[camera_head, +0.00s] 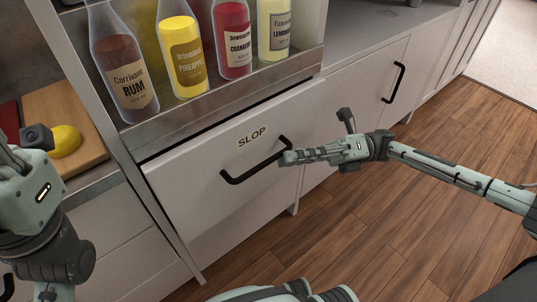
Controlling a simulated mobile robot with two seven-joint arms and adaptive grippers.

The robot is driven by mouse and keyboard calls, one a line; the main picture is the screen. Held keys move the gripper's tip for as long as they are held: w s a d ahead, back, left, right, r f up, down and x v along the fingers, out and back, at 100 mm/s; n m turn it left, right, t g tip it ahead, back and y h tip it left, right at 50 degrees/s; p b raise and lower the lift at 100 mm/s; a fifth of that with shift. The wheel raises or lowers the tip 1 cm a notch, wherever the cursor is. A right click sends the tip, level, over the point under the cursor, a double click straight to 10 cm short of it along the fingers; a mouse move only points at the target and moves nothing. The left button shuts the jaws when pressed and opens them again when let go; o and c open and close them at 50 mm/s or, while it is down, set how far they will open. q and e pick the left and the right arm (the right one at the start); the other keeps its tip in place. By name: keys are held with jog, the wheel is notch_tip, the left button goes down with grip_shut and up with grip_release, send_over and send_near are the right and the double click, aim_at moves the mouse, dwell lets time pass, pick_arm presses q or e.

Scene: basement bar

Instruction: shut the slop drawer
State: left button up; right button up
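The slop drawer (190,195) has a white front, a "SLOP" label and a black bar handle (256,163). It sits below the bottle shelf. A dark gap shows along its top edge, so it looks slightly open. My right gripper (288,157) comes in from the right, its fingertips at the right end of the handle in the picture. Its fingers are seen nearly edge-on, so I cannot tell their opening or whether they touch. My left gripper (12,160) is at the left edge, away from the drawer; its fingers are not clearly shown.
Bottles of rum (128,85), pineapple (184,60), cranberry (232,40) and lemon (274,30) stand on the metal shelf above. A cutting board (90,130) with a yellow fruit (65,141) lies left. Another cabinet front (362,95) is right. The wooden floor (400,225) is open.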

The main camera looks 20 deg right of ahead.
aim_at(269, 159)
jog(key=x, duration=0.5)
jog(key=shift+a+r, duration=0.1)
jog(key=shift+a, duration=0.15)
grip_shut()
